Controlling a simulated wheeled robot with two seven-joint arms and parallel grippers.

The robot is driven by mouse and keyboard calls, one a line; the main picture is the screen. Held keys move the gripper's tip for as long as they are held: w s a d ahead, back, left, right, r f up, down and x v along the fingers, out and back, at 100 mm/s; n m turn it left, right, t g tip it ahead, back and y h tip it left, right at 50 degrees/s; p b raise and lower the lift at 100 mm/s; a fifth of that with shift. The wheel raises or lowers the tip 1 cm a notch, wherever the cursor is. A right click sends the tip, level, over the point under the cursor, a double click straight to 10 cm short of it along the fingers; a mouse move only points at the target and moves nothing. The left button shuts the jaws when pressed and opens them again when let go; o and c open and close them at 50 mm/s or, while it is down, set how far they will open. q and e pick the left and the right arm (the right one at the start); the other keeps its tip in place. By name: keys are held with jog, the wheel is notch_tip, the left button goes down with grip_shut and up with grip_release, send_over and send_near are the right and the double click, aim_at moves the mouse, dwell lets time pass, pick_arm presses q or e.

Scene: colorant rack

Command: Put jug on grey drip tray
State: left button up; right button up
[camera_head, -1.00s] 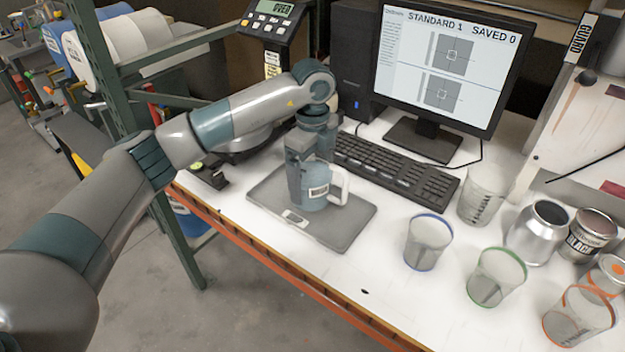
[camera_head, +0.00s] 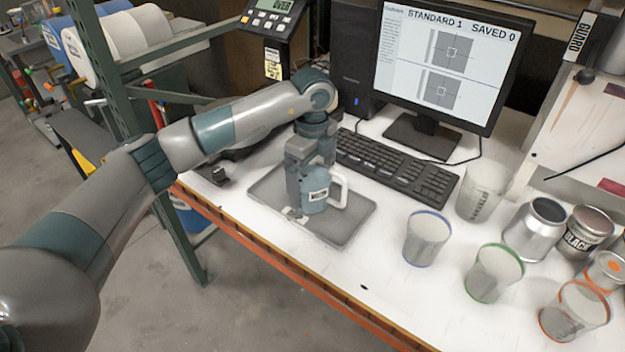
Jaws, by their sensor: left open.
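A blue-grey jug (camera_head: 318,190) with a white handle and a small label stands on the grey drip tray (camera_head: 345,232), a flat dark grey slab on the white bench. The jug's upper part is partly hidden by my left gripper (camera_head: 298,200), which comes down from above at its left side. The gripper's jaws are open, with the fingers close beside the jug; I cannot tell whether they touch it. My right gripper is not in view.
A keyboard (camera_head: 395,165) and a monitor (camera_head: 440,65) stand behind the tray. Clear cups with blue (camera_head: 427,240) and green (camera_head: 494,275) rims, an orange-rimmed cup (camera_head: 573,312) and a silver can (camera_head: 536,230) stand to the right. The bench's front edge is close to the tray.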

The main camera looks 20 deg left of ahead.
pick_arm(q)
jog(key=shift+r, duration=0.2)
notch_tip(320, 180, up, 12)
jog(key=b, duration=0.4)
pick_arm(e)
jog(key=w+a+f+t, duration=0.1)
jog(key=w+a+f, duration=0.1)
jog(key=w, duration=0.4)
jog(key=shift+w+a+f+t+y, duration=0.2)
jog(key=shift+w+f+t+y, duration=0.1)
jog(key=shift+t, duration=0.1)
pick_arm(q)
jog(key=shift+f, duration=0.1)
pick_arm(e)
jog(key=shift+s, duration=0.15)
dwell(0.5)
